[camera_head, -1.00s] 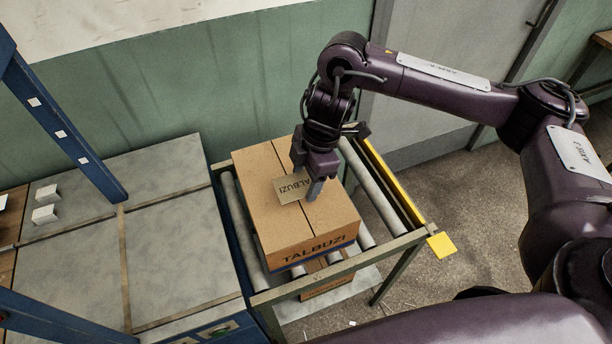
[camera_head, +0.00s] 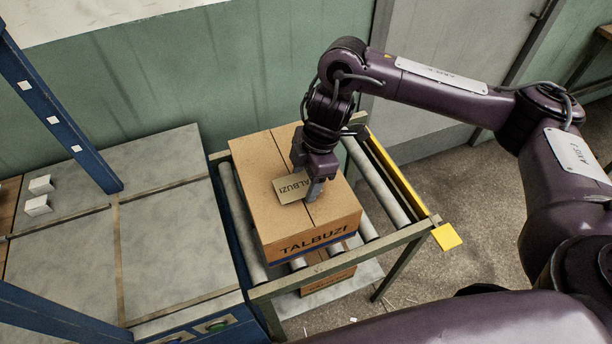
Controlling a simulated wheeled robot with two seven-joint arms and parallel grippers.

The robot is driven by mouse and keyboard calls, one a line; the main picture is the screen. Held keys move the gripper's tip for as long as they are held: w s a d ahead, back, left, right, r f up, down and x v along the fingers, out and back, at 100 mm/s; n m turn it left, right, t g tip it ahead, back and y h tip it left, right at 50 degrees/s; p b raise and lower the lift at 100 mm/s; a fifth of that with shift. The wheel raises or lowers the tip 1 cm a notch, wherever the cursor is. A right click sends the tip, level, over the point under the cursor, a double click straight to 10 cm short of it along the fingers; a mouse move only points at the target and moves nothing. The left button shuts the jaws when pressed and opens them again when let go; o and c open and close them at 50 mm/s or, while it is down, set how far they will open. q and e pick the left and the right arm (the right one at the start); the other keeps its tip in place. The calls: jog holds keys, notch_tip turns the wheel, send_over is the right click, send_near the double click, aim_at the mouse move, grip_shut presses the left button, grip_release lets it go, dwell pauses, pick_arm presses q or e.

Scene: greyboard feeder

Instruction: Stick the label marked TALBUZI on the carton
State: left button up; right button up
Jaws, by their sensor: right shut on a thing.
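The carton (camera_head: 265,212) is a brown box with TALBUZI printed on its front side and a blue stripe along the bottom edge. It stands on the roller stand. The label marked TALBUZI (camera_head: 289,188) is a small tan card over the middle of the carton's top. My right gripper (camera_head: 316,188) is shut on the label's right end, fingers pointing down at the top face. I cannot tell whether the label touches the carton. My left gripper is not in view.
The roller stand (camera_head: 283,288) has a yellow guide rail (camera_head: 391,180) on its right. Another carton (camera_head: 328,281) sits on a shelf below. At left is a grey table (camera_head: 175,245) with small white blocks (camera_head: 38,205) and a blue post (camera_head: 62,120).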

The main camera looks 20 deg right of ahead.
jog(key=shift+s+d+f, duration=0.15)
jog(key=shift+s+f, duration=0.1)
jog(key=shift+f, duration=0.15)
jog(key=o, duration=0.9)
jog(key=shift+c, duration=0.2)
jog(key=shift+o, duration=0.7)
jog(key=shift+w+f, duration=0.15)
jog(key=v, duration=0.5)
jog(key=p+v, duration=0.1)
jog(key=v, duration=0.2)
jog(key=shift+w+r, duration=0.3)
jog(key=shift+r, duration=0.1)
